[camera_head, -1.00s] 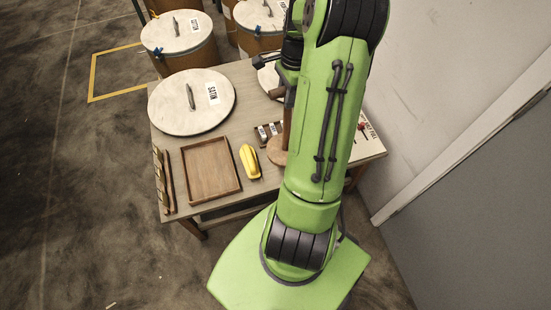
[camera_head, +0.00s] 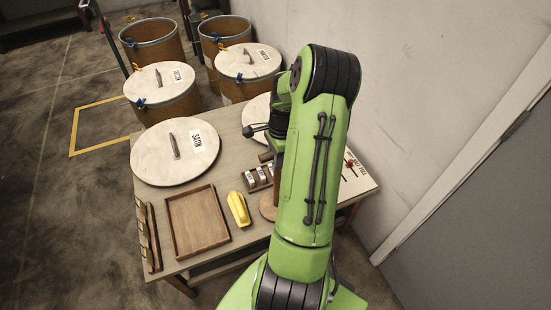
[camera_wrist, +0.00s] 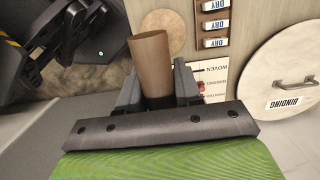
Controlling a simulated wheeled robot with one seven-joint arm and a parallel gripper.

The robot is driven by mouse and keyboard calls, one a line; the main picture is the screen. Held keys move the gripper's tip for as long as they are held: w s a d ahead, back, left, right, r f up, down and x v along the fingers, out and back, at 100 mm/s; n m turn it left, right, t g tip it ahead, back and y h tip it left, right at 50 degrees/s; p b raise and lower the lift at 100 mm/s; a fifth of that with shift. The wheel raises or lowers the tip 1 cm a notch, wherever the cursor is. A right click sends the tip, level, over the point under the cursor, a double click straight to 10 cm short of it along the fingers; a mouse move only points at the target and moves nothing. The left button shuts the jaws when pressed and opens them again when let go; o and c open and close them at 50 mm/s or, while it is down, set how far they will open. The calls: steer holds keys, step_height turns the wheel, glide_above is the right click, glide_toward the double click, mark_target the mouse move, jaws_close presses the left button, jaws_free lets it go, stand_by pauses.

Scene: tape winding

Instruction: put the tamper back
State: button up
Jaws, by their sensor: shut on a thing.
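The tamper shows in the wrist view as a plain brown wooden cylinder (camera_wrist: 150,52) standing out from between my gripper's two dark fingers (camera_wrist: 158,88). The fingers are shut on it. In the head view my green arm hides most of the gripper, and only a short brown piece (camera_head: 265,156) shows at the arm's left edge. A round pale wooden disc (camera_head: 267,207) lies on the table below, partly hidden by my arm. In the wrist view that disc (camera_wrist: 176,32) is partly behind the cylinder; I cannot tell the gap between them.
The table (camera_head: 235,125) holds a lid marked SATIN (camera_head: 160,155), an empty wooden tray (camera_head: 197,222), a yellow object (camera_head: 239,209), a rack of small labelled blocks (camera_head: 250,179) and a slotted rack (camera_head: 148,237). Drums stand behind. A wall (camera_head: 430,120) is close on the right.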

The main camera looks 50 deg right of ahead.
steer(key=o, duration=1)
steer(key=shift+o, duration=0.2)
